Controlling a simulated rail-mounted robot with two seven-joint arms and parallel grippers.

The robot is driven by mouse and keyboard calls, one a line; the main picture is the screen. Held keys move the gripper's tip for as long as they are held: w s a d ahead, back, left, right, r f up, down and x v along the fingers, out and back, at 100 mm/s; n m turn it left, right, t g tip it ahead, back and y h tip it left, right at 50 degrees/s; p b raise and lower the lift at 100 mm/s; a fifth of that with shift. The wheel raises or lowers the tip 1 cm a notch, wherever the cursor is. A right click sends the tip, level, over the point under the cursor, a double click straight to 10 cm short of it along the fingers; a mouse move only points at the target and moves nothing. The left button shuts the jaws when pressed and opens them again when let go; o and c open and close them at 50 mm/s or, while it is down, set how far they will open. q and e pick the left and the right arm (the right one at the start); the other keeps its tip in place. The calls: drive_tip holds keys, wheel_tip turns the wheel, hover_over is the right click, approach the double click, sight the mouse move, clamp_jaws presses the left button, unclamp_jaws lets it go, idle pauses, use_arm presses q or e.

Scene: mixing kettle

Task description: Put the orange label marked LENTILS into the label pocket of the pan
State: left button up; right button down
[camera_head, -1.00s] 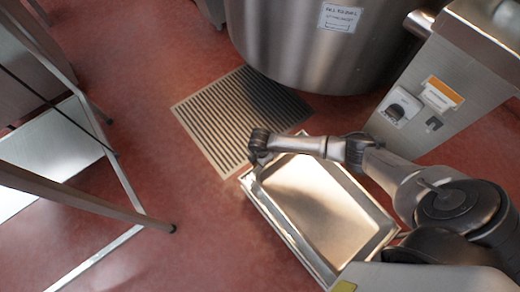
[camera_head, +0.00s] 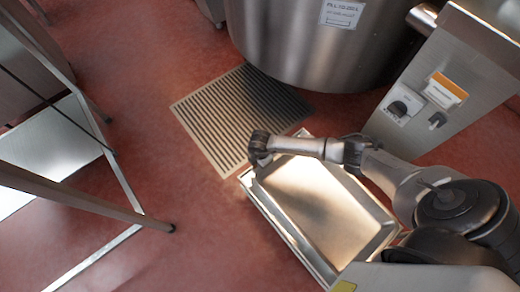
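A shallow rectangular metal pan (camera_head: 325,215) shows low in the middle of the head view, beside the floor grate. My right arm reaches over it from the right. My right gripper (camera_head: 258,152) is at the pan's upper left corner, at or very near the rim. Its fingers are dark and small, so I cannot tell whether they are open or shut or grip the rim. My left gripper is out of view. No label marked LENTILS can be made out, and no label pocket can be made out on the pan.
A large steel kettle (camera_head: 310,50) stands at the top. A steel control housing (camera_head: 440,120) at right bears an orange and white label (camera_head: 445,90), unreadable, and a dark knob. A floor grate (camera_head: 235,115) lies left of the pan. A metal frame (camera_head: 90,200) stands at left; red floor lies between.

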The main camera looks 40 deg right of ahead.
idle(0.3)
drive_tip(key=shift+f, duration=0.15)
idle(0.4)
drive_tip(key=c, duration=1.3)
unclamp_jaws()
drive_tip(key=o, duration=0.5)
drive_tip(key=shift+r+p, duration=1.45)
drive_tip(key=shift+p, duration=0.25)
drive_tip(key=shift+r+p, duration=2.05)
drive_tip(key=shift+p, duration=0.25)
